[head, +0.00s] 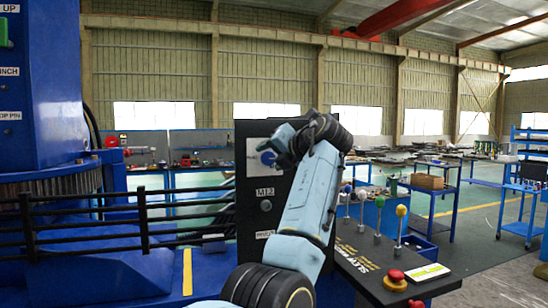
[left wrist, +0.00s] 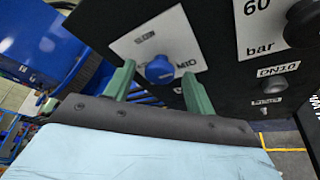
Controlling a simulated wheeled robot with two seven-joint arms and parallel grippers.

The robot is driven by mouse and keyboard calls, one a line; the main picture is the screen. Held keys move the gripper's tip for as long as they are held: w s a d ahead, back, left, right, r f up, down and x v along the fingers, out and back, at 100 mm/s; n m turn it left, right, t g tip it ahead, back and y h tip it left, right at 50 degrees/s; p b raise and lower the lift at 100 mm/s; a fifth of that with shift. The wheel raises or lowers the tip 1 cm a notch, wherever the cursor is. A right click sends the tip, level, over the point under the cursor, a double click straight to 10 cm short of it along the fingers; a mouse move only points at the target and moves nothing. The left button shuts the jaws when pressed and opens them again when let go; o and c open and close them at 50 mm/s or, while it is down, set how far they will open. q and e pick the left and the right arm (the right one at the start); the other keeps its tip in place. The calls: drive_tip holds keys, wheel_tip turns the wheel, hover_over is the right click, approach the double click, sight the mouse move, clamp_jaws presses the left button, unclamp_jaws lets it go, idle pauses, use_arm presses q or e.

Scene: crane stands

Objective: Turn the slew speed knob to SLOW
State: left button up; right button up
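The slew speed knob (left wrist: 159,69) is a blue round knob on a white label plate (left wrist: 135,46) on a black panel. My right gripper is not in view.
To the right, a console holds several ball-topped levers, such as a yellow one (head: 401,211), and a red button (head: 396,276). Black railings (head: 90,225) and blue machinery are at the left.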

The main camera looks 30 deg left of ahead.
use_arm(q)
drive_tip(key=b+v, duration=0.2)
drive_tip(key=v, duration=1.1)
drive_tip(key=shift+s+b, duration=0.15)
drive_tip(key=shift+b, duration=0.15)
drive_tip(key=shift+d+r, duration=0.1)
